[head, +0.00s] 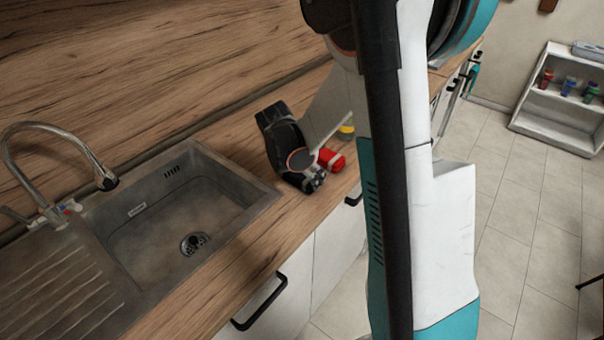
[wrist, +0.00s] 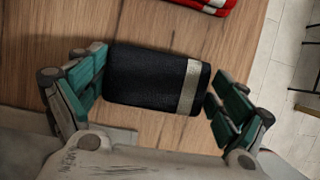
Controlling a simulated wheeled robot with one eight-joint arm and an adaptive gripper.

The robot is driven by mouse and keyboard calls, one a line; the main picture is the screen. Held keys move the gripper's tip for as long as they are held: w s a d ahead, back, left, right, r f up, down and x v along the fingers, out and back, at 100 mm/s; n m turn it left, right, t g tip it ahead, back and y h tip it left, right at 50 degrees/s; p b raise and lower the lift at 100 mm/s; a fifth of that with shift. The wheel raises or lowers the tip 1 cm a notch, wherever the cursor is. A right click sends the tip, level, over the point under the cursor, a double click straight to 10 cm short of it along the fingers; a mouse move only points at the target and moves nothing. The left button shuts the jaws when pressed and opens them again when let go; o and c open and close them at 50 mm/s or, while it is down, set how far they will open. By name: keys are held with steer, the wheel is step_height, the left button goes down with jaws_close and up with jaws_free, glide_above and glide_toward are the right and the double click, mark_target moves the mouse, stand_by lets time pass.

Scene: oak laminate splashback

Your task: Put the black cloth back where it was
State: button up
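The black cloth (wrist: 145,78) is a thick dark roll or fold with one pale grey band near its right end. In the wrist view it lies crosswise between the two fingers of my gripper (wrist: 160,85). The fingers are wide apart and appear to press on its two ends. In the head view my gripper (head: 303,182) points down low over the wooden counter, right of the sink. My arm hides much of this spot there, and the cloth cannot be made out. I cannot tell whether the cloth touches the counter.
A red cloth (head: 332,159) with a pale band lies on the counter (head: 232,155) close by; it also shows in the wrist view (wrist: 207,4). A yellow item (head: 346,130) is behind it. The sink (head: 180,215) with its tap (head: 45,140) is left. The counter's front edge is near.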

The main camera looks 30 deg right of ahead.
steer(key=shift+o, duration=0.2)
steer(key=p+v, duration=0.4)
steer(key=v, duration=0.9)
steer(key=s+a+r+m+t+y, duration=0.2)
steer(key=s+a+r+m, duration=0.2)
steer(key=s+m, duration=0.5)
steer(key=s+a+r+m+t+y, duration=0.2)
steer(key=s+a+r+m, duration=0.3)
steer(key=s+m, duration=0.5)
steer(key=a+m+t, duration=0.1)
steer(key=a+m, duration=0.1)
steer(key=m, duration=0.1)
steer(key=shift+a+t, duration=0.3)
